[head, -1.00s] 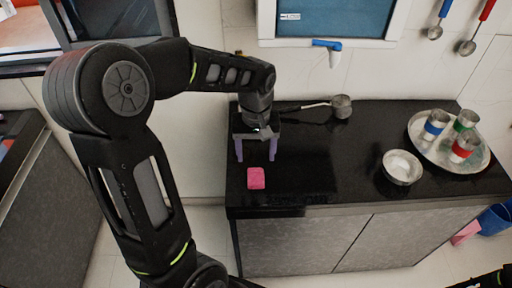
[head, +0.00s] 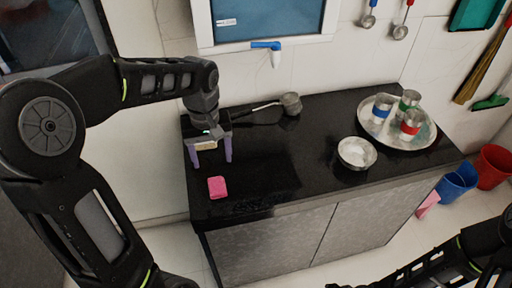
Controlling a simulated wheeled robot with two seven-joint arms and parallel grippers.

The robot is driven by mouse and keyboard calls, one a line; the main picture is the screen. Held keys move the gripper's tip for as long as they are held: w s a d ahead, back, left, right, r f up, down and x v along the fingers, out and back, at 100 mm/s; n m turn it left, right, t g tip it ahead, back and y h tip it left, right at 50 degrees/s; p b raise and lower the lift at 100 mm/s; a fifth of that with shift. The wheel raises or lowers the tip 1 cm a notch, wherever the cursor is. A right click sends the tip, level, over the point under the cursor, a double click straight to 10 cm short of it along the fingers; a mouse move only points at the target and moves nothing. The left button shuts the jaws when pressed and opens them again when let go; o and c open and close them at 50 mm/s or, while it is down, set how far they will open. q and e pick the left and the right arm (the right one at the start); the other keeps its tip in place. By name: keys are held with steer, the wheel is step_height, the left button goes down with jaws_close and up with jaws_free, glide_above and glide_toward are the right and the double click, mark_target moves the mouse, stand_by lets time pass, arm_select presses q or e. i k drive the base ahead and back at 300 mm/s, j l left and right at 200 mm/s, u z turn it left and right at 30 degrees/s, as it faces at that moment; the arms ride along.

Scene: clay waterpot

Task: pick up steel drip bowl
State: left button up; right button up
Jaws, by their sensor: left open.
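The steel drip bowl (head: 357,153) stands upright on the black counter (head: 290,170), right of its middle and in front of the round tray. It looks pale inside. My left gripper (head: 212,157) is open, with its purple fingers pointing down over the left end of the counter. It is well to the left of the bowl, and nothing shows between its fingers. My right arm shows at the lower right, with its gripper outside the picture.
A pink block (head: 217,187) lies just in front of my left gripper. A long-handled ladle (head: 290,104) lies behind it. The steel tray (head: 425,137) holds three banded cups. The counter between the pink block and bowl is clear. Blue (head: 457,181) and red (head: 494,166) buckets stand right.

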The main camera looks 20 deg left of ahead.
mark_target(356, 154)
steer(key=i+l, duration=0.1)
steer(key=l, duration=0.3)
steer(key=i+l, duration=0.1)
steer(key=l, duration=0.3)
steer(key=i+l, duration=0.1)
steer(key=l, duration=0.35)
steer(key=i+l, duration=0.15)
steer(key=l, duration=0.25)
steer(key=i+l, duration=0.1)
steer(key=l, duration=0.3)
